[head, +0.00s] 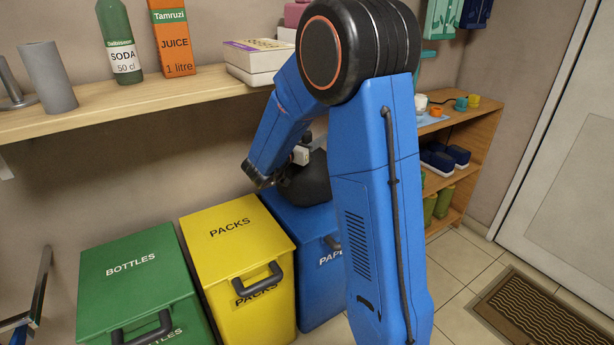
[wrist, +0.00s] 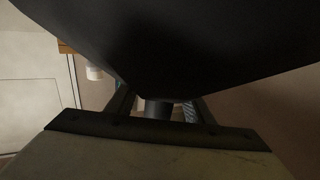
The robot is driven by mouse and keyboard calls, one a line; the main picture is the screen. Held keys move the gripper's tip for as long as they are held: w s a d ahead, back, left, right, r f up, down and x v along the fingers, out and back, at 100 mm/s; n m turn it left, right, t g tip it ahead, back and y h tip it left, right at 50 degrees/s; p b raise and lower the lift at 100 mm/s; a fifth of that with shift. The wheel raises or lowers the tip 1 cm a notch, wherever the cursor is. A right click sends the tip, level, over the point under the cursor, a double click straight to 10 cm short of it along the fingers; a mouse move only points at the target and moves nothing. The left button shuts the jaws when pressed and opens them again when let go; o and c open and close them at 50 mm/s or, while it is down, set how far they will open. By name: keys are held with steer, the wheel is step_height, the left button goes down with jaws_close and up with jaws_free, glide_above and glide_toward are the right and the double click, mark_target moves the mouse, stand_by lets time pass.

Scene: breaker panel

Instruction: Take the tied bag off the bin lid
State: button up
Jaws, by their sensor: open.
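The tied bag (head: 308,187) is a dark, rounded bundle on the lid of the blue bin (head: 288,212), marked for paper. My arm link hides its right side in the head view. In the wrist view the bag (wrist: 180,45) fills the upper part, very close to the camera. My gripper (wrist: 160,108) is open, its two fingers apart with a dark upright piece showing between them. I cannot tell whether that piece is the bag's neck or whether the fingers touch it. In the head view my gripper is beside the bag's top, mostly hidden.
A yellow packs bin (head: 230,235) and a green bottles bin (head: 137,272) stand left of the blue bin. A wooden shelf (head: 130,97) with a bottle, carton and boxes runs above them. A low shelf unit (head: 462,178) stands at right. Tiled floor is clear near the doormat (head: 540,317).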

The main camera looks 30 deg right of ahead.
steer(key=shift+d, duration=0.1)
jaws_close()
stand_by(1.4)
